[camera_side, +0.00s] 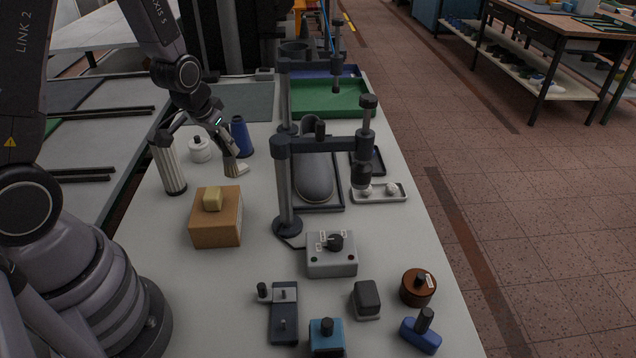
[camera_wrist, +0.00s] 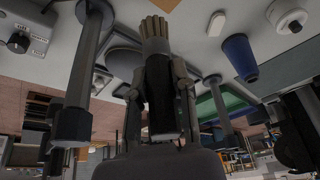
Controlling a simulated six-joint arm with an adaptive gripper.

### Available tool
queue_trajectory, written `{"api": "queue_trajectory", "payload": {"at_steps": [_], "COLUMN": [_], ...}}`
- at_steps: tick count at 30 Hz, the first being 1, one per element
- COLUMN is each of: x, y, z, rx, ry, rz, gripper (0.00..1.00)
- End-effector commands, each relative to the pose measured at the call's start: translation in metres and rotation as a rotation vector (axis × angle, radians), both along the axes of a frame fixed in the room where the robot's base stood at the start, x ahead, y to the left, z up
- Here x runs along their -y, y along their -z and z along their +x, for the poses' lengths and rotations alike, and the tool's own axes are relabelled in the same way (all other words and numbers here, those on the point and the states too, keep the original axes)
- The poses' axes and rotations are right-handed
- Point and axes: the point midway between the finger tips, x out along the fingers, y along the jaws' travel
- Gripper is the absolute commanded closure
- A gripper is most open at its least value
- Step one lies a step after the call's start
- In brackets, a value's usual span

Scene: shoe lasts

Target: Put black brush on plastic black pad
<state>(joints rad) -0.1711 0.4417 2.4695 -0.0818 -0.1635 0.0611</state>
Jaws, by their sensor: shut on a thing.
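My gripper (camera_side: 222,140) is shut on the brush (camera_side: 232,165) and holds it above the left part of the table, behind the cardboard box. In the wrist view the brush's pale bristles (camera_wrist: 154,28) stick out past the fingers of my gripper (camera_wrist: 160,85), with its dark body between them. A small black shallow tray (camera_side: 378,165), which looks like the plastic black pad, lies right of the grey shoe last, beyond the dark stand. The stand's arm partly hides it. The brush is well to the left of this tray, apart from it.
A dark post stand (camera_side: 284,185) rises between brush and tray, with the shoe last (camera_side: 314,175) behind it. A cardboard box (camera_side: 216,220), blue cone (camera_side: 241,138), white round pot (camera_side: 200,150) and ribbed cylinder (camera_side: 168,165) are close to my gripper. A white tray (camera_side: 378,197) lies before the black one.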

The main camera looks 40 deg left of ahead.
Motion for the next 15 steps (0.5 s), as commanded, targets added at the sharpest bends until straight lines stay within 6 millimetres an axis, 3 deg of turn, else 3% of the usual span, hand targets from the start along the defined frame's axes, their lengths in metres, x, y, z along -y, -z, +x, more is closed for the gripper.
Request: {"api": "queue_trajectory", "payload": {"at_steps": [7,12,15], "x": [0.112,0.189,0.222], "y": [-0.019,-0.031,-0.037], "z": [-0.010,-0.042,-0.064], "rx": [0.001,0.001,0.001], "ry": [0.309,0.545,0.659], "rz": [0.012,0.008,0.002], "gripper": [1.00,1.00,1.00]}}
